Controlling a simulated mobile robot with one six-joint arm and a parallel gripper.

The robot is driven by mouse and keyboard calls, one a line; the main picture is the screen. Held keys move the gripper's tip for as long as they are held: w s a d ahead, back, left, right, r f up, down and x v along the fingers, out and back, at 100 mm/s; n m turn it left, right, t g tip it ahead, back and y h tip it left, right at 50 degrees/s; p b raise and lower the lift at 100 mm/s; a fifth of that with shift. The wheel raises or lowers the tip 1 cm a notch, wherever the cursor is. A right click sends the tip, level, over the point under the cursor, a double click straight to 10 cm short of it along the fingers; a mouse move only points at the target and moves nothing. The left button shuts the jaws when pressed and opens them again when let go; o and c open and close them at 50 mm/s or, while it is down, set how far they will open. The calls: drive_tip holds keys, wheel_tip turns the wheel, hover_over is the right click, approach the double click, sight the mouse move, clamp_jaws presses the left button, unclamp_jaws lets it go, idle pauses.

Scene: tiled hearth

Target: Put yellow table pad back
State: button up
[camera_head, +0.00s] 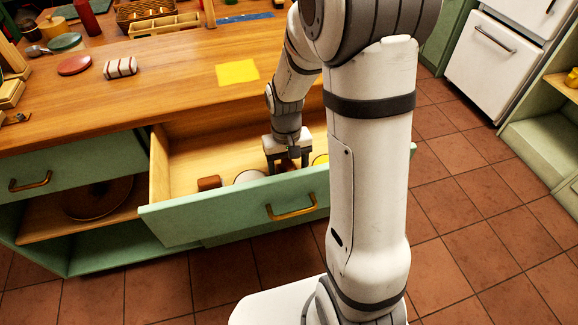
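A flat yellow square pad (237,72) lies on the wooden countertop, behind the open drawer. The green-fronted drawer (180,222) is pulled out and has a brass handle. My gripper (288,168) points down into the drawer, in front of the pad and apart from it. Its two dark fingers stand apart, with nothing clearly seen between them. A brown item (208,183), a pale round item (249,176) and a yellow item (320,160) lie in the drawer near its front. My arm hides the drawer's right part.
A striped item (120,67), a red-brown disc (74,65) and a green disc (65,41) lie on the counter's left. A wooden compartment tray (164,26) and a basket (143,11) stand at the back. The counter around the pad is clear.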

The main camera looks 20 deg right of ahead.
sight(287, 160)
wheel_tip(287, 160, up, 12)
drive_tip(key=w+p, duration=0.1)
drive_tip(key=p, duration=0.2)
drive_tip(key=s+r+t, duration=0.3)
drive_tip(key=s+r, duration=0.2)
drive_tip(key=s, duration=0.8)
drive_tip(key=shift+s+r, duration=0.15)
drive_tip(key=shift+s, duration=0.15)
